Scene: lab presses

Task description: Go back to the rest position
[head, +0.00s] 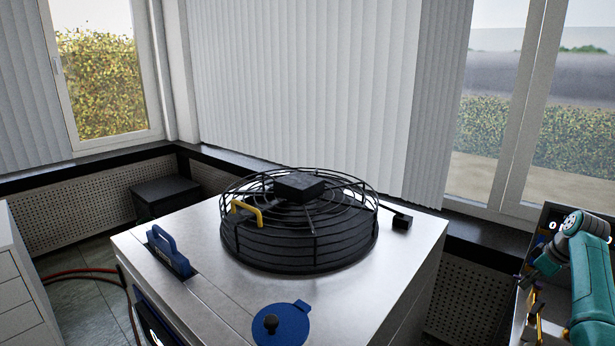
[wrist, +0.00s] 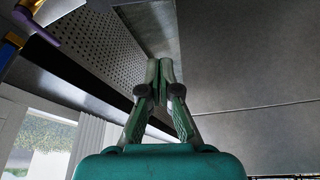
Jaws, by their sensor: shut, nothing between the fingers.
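My gripper (wrist: 160,68) shows in the wrist view with its green fingers together at the tips. Nothing shows between them. My teal arm stands at the right edge of the head view, folded close beside a dark piece of equipment (head: 549,219). I cannot make out the gripper's fingers clearly in the head view.
A metal machine (head: 185,299) with a black caged fan (head: 300,245), a blue handle (head: 168,250) and a blue round lid (head: 282,325) fills the middle. White drawers (head: 20,290) stand at left. In the wrist view, a perforated panel (wrist: 110,45) lies beyond my fingers.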

